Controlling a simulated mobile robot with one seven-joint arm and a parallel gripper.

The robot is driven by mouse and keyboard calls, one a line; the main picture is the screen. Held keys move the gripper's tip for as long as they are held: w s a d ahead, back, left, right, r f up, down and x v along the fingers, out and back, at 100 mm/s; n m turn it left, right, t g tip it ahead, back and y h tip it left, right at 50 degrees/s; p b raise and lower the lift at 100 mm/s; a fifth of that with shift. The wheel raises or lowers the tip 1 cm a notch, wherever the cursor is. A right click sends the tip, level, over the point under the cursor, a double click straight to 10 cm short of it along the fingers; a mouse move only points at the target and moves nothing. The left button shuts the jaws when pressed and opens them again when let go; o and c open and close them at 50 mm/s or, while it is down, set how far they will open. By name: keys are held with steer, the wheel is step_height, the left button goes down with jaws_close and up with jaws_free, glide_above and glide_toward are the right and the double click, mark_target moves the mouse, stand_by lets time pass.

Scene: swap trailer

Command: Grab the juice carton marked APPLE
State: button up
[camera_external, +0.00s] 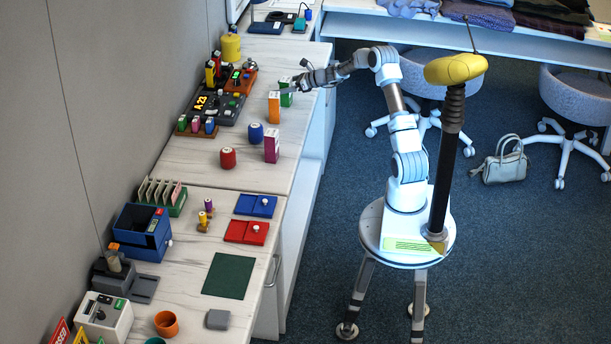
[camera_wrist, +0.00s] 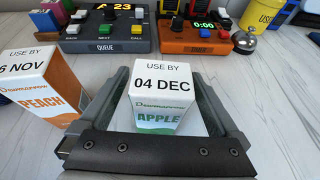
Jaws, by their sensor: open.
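The APPLE juice carton (camera_wrist: 161,98) is white with a green lower part and a "USE BY 04 DEC" top. It stands upright between the two fingers of my gripper (camera_wrist: 162,95) in the wrist view. The fingers are open, one on each side; whether either touches it I cannot tell. In the external view the green carton (camera_external: 286,92) is at my gripper (camera_external: 294,88), partly hidden by it. An orange PEACH carton (camera_wrist: 42,88) stands just left of the left finger; it also shows in the external view (camera_external: 274,108).
A purple carton (camera_external: 271,146), a blue can (camera_external: 256,133) and a red can (camera_external: 228,158) stand nearer on the counter. Behind the carton are a dark QUEUE console (camera_wrist: 107,30), an orange timer box (camera_wrist: 193,35), a bell (camera_wrist: 245,40) and a yellow container (camera_wrist: 262,15).

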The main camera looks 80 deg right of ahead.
steer(key=shift+w+f, duration=0.2)
steer(key=shift+w, duration=0.3)
steer(key=shift+d, duration=0.1)
jaws_close()
